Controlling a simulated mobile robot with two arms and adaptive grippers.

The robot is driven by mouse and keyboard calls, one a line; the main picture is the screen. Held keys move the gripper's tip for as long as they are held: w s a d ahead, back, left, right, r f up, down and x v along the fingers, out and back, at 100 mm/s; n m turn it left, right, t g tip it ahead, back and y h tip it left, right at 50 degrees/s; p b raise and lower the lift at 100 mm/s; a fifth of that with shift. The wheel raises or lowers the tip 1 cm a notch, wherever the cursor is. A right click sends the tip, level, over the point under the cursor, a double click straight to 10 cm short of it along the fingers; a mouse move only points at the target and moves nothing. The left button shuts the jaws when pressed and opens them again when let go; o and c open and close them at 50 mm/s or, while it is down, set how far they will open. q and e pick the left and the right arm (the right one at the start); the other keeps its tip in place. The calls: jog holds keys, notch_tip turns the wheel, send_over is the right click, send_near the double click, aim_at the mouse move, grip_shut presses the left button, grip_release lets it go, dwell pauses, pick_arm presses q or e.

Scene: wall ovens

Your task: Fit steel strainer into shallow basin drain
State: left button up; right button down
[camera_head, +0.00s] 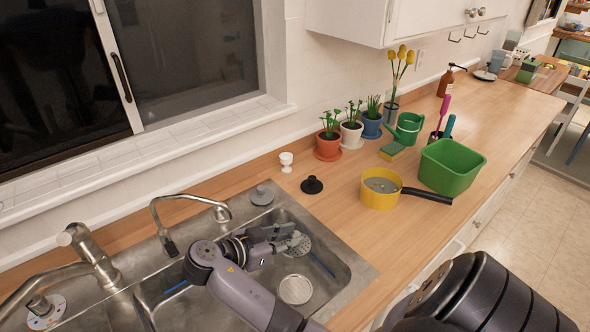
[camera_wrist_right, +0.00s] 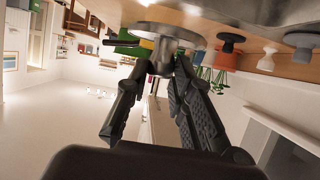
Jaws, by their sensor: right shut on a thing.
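The steel strainer (camera_head: 299,243) is a perforated grey disc, tilted, held above the right-hand basin (camera_head: 337,270) of the steel sink. My right gripper (camera_head: 281,240) is shut on its knob. In the right wrist view, the strainer (camera_wrist_right: 165,30) shows as a metal disc with its stem between the fingertips of my right gripper (camera_wrist_right: 162,72). A pale round drain (camera_head: 295,289) lies in the basin floor, nearer the camera than the strainer. The strainer is apart from it in the picture; its exact height is hard to tell. My left gripper is not in view.
A faucet (camera_head: 190,199) arches at left. A yellow pan (camera_head: 380,188) and a green tub (camera_head: 452,167) sit on the counter right of the sink.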

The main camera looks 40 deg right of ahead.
jog(key=shift+s+f, duration=0.25)
jog(key=shift+f, duration=0.05)
jog(key=f, duration=1.4)
jog(key=shift+s+a+f+b, duration=0.15)
jog(key=shift+a+f+b, duration=0.1)
jog(key=shift+a+b, duration=0.1)
jog(key=shift+a+f, duration=0.1)
jog(key=shift+f, duration=0.1)
notch_tip(320, 180, down, 3)
jog(key=shift+r, duration=0.1)
jog(key=shift+f, duration=0.55)
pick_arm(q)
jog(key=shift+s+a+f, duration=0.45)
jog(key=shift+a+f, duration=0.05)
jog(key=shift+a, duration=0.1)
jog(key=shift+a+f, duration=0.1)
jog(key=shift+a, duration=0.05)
